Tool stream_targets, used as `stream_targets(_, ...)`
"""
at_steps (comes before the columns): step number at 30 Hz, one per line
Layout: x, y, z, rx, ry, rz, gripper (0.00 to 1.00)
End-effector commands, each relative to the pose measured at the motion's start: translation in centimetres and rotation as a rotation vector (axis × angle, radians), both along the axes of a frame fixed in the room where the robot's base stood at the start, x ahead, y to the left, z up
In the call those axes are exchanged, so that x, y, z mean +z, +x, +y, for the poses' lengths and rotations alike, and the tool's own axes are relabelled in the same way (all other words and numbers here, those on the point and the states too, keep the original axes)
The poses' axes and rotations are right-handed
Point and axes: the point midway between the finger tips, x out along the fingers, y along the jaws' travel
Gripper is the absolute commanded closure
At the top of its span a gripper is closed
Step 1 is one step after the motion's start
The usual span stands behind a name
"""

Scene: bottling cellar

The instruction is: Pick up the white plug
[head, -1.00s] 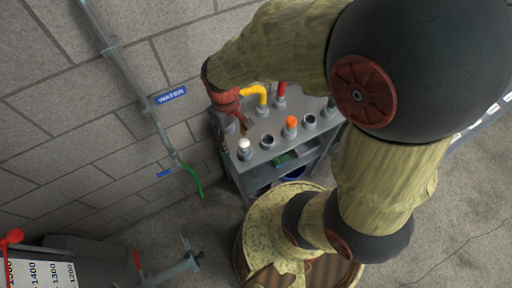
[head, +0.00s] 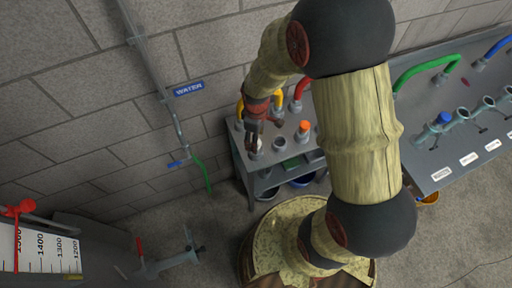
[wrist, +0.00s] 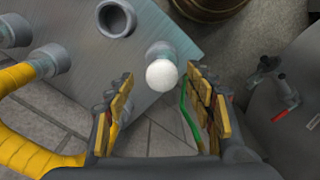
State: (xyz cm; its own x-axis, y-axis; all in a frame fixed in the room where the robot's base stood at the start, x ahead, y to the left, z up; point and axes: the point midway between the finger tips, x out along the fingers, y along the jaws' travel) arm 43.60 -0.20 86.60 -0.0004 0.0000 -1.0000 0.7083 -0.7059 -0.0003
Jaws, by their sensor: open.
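The white plug (wrist: 161,75) has a round white top and sits in a grey socket near the edge of the grey bench top. My gripper (wrist: 160,85) is open, with one finger on each side of the plug in the wrist view. I see no finger touching the plug. In the head view my gripper (head: 263,136) is over the bench's left corner, just above the white plug (head: 256,145), which it partly hides.
The bench (head: 240,157) also holds an orange-topped plug (head: 304,126), an empty socket (head: 279,143), a yellow hose (wrist: 15,140) and a red hose (head: 301,88). A second bench (head: 425,160) stands right.

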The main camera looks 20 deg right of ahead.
Motion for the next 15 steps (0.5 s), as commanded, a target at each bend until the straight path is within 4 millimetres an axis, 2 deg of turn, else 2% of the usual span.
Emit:
stream_targets(9, -4.3, -0.2, 0.2, -0.001, 0.0, 0.003, 0.46)
stream_targets(15, -4.7, -0.1, 0.2, -0.002, 0.0, 0.0, 0.46)
